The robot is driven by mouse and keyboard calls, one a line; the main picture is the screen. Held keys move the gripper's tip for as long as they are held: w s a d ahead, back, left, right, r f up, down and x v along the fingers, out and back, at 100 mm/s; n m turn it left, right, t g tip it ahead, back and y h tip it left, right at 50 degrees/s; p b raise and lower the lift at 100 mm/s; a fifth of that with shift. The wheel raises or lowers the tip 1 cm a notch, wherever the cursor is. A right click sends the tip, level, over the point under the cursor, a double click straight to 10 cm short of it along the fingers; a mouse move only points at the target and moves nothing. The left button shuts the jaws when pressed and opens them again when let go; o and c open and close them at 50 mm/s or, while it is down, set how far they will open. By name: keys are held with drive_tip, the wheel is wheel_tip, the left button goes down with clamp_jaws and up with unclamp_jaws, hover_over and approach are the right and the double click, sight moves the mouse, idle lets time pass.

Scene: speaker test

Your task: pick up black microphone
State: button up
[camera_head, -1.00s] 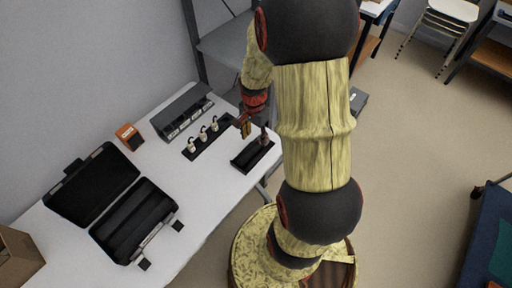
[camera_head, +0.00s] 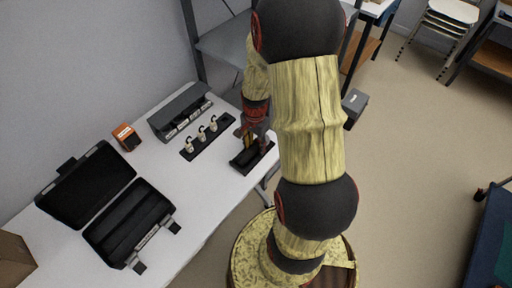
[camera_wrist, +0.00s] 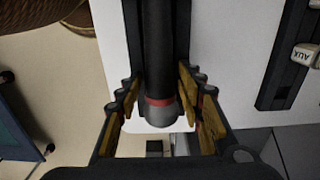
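The black microphone (camera_wrist: 157,45) has a red ring and a grey end in the wrist view. It lies lengthwise in a narrow black holder (camera_wrist: 132,35), which also shows near the table's right edge in the head view (camera_head: 241,164). My gripper (camera_wrist: 160,85) is open, with a yellow-padded finger on each side of the microphone near the red ring. A small gap shows on each side. In the head view my gripper (camera_head: 252,143) is low over the holder and hides much of the microphone.
A black strip with several white plugs (camera_head: 202,138) lies just left of the holder. Behind it stand a grey rack (camera_head: 180,112) and an orange box (camera_head: 126,137). An open black case (camera_head: 128,222) takes up the table's near left. White table (camera_head: 190,185) shows bare between them.

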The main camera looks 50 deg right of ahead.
clamp_jaws()
drive_tip(key=shift+r, duration=0.15)
idle(0.4)
